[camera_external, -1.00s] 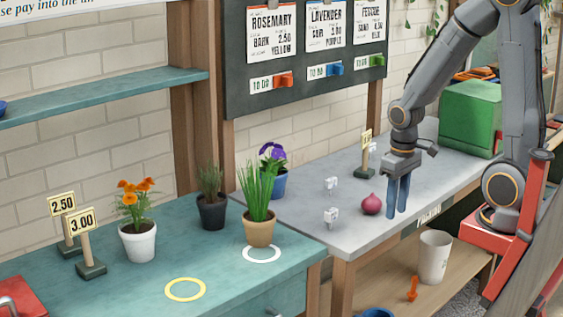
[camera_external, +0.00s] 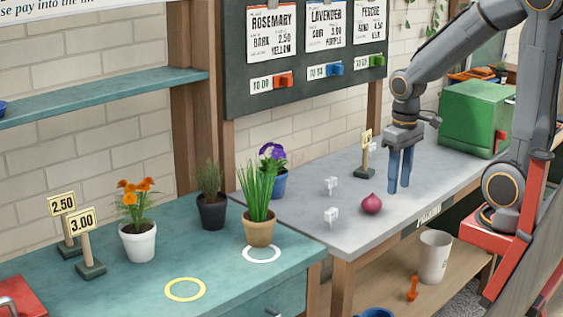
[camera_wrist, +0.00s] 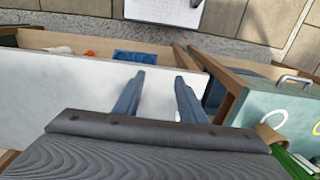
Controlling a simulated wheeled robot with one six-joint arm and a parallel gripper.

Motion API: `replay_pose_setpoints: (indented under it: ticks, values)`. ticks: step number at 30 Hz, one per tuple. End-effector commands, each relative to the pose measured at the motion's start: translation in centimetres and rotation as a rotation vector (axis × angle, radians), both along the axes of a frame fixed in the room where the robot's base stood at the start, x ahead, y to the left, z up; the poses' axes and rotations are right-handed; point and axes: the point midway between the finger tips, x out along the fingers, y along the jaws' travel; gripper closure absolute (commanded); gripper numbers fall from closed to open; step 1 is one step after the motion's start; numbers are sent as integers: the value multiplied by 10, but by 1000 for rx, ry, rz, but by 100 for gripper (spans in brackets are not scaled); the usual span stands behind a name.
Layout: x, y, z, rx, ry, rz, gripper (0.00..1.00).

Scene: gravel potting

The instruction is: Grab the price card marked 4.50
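A small yellow price card on a post with a dark base (camera_external: 366,140) stands at the back of the grey tabletop. It is turned nearly edge-on, so its number cannot be read. Two other yellow cards stand on the teal bench at the left: one reads 2.50 (camera_external: 62,204), the other 3.00 (camera_external: 81,221). My gripper (camera_external: 399,188) hangs above the grey tabletop, to the right of the edge-on card and apart from it. Its blue fingers point down, spread and empty. The wrist view shows the open fingers (camera_wrist: 160,76) over pale tabletop with no card between them.
A red onion (camera_external: 371,204) lies left of my gripper, near two small white clips (camera_external: 331,217). A green box (camera_external: 474,118) stands at the back right. Potted plants, including a purple-flowered one in a blue pot (camera_external: 275,184), stand to the left.

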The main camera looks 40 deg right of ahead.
Motion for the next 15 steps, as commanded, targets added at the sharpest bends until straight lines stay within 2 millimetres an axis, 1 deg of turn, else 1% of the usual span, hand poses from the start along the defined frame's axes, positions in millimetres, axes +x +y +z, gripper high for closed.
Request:
replay_pose_setpoints:
  ticks: [1, 7, 15]
  values:
    - [1, 0, 10, 0, -5, 0, 63]
    - [1, 0, 39, 0, -2, 3, 63]
    - [36, -13, 51, -4, 3, 136, 63]
